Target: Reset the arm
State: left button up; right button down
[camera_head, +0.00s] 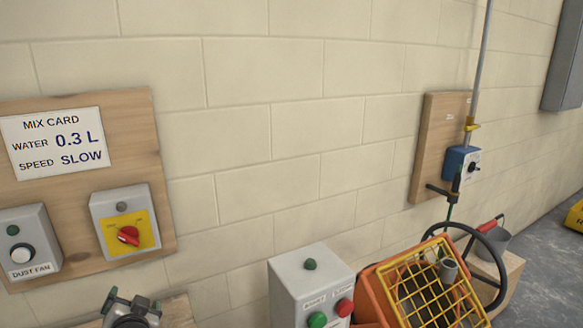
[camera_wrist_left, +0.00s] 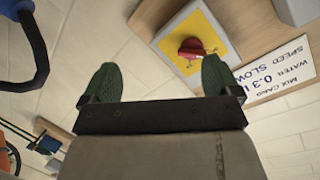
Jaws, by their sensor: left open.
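My left gripper (camera_head: 131,302) shows at the bottom left of the head view, partly cut off by the lower edge. It is below the grey switch box with a yellow plate (camera_head: 127,232) and its red knob (camera_head: 128,236). In the left wrist view the two dark green fingertips of my left gripper (camera_wrist_left: 161,80) stand wide apart with nothing between them. The red knob (camera_wrist_left: 191,48) shows beyond them, apart from the fingers. My right gripper is in neither view.
A wooden board (camera_head: 132,118) on the block wall carries a mix card (camera_head: 54,143) and a dust fan box (camera_head: 29,243). A grey button box (camera_head: 310,287) stands lower middle, beside an orange mixer with a yellow grille (camera_head: 425,290).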

pick_arm(q)
jog(key=s+d+f+g+h, duration=0.3)
jog(key=s+d+f, duration=0.15)
jog(key=s, duration=0.65)
jog(key=s+d+f+g+h, duration=0.2)
jog(key=s+d+f+g, duration=0.3)
jog(key=s, duration=0.6)
jog(key=s+d+f+g+h, duration=0.2)
jog(key=s+d+h, duration=0.1)
jog(key=s+d, duration=0.55)
notch_tip(320, 180, down, 29)
jog(key=s+a+g+b, duration=0.1)
jog(key=s+a, duration=0.1)
jog(key=s, duration=0.1)
jog(key=s+a+f+g+b, duration=0.1)
jog(key=s+a+f, duration=0.1)
jog(key=s+f, duration=1.3)
jog(key=shift+s+a+f+y, duration=0.15)
jog(key=shift+s+a+y, duration=0.15)
jog(key=shift+a, duration=0.1)
